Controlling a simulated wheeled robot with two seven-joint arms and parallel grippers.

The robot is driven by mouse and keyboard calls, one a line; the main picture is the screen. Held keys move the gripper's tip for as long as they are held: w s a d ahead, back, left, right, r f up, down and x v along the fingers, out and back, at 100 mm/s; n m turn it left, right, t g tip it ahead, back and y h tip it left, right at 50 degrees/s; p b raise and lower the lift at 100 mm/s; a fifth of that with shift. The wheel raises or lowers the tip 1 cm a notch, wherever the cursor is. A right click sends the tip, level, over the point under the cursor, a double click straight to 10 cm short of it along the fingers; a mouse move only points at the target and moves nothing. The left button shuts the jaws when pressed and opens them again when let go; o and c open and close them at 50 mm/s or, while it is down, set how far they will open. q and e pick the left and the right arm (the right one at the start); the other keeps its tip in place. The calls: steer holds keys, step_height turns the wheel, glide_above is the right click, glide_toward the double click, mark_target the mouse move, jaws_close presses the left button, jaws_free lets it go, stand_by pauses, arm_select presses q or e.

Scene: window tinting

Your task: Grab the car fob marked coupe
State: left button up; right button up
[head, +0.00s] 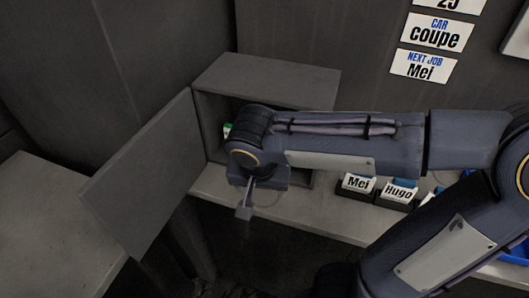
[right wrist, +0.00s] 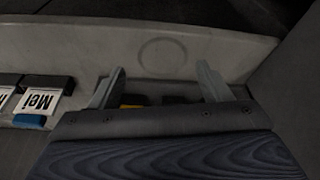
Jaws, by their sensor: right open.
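No fob with a readable coupe mark shows in either view. My right gripper (head: 245,212) hangs in front of the open cabinet (head: 265,73) in the head view, with my forearm across the opening. In the right wrist view my right gripper (right wrist: 160,72) is open, with nothing held between its fingers. A small yellow thing (right wrist: 133,101) and dark shapes lie partly hidden behind the gripper's body; I cannot tell what they are. A small green and white thing (head: 228,130) shows inside the cabinet, mostly hidden by my arm. My left gripper is not in view.
The cabinet door (head: 145,175) stands open to the left. A Mei box (head: 357,184) and a Hugo box (head: 398,193) stand on the counter (head: 290,218). Wall cards include a "CAR coupe" card (head: 437,34) and a "NEXT JOB Mei" card (head: 424,67).

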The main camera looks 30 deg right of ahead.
steer(key=w+a+r+m+t+h, duration=0.1)
steer(key=w+a+r+m+h, duration=0.15)
steer(key=w, duration=0.25)
steer(key=w+d+f, duration=0.1)
steer(key=w+d, duration=0.1)
steer(key=d, duration=0.1)
steer(key=w+d+f+p, duration=0.1)
steer(key=w+d+f, duration=0.1)
steer(key=w+d, duration=0.1)
steer(key=w+d+f+p, duration=0.1)
steer(key=w+d+f, duration=0.1)
steer(key=d, duration=0.3)
steer(key=shift+w+f, duration=0.2)
steer(key=shift+w, duration=0.5)
steer(key=shift+t, duration=0.3)
steer(key=c, duration=1.1)
